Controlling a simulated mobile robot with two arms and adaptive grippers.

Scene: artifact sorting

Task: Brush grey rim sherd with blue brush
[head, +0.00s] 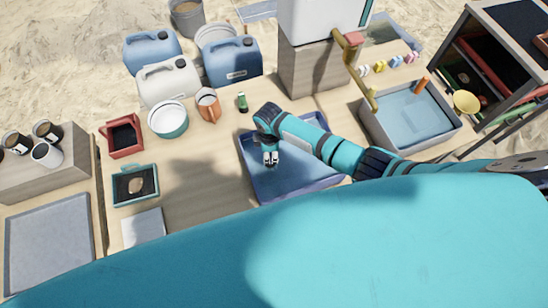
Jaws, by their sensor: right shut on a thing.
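My right gripper (270,158) points down over the blue tray (315,180) in the middle of the table. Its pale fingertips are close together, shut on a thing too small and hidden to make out. I cannot pick out the blue brush. A pale brownish piece (135,185) lies on the dark lining of a small teal-framed tray (153,198) at the left. I cannot tell whether it is the grey rim sherd. My left gripper is not in view.
A red tray (108,151), a white-and-teal bucket (168,121), an orange jug (208,106) and a green item (242,103) stand behind. A water basin (415,118) is at the right. Jerrycans (232,62) line the back. Bare table lies left of the blue tray.

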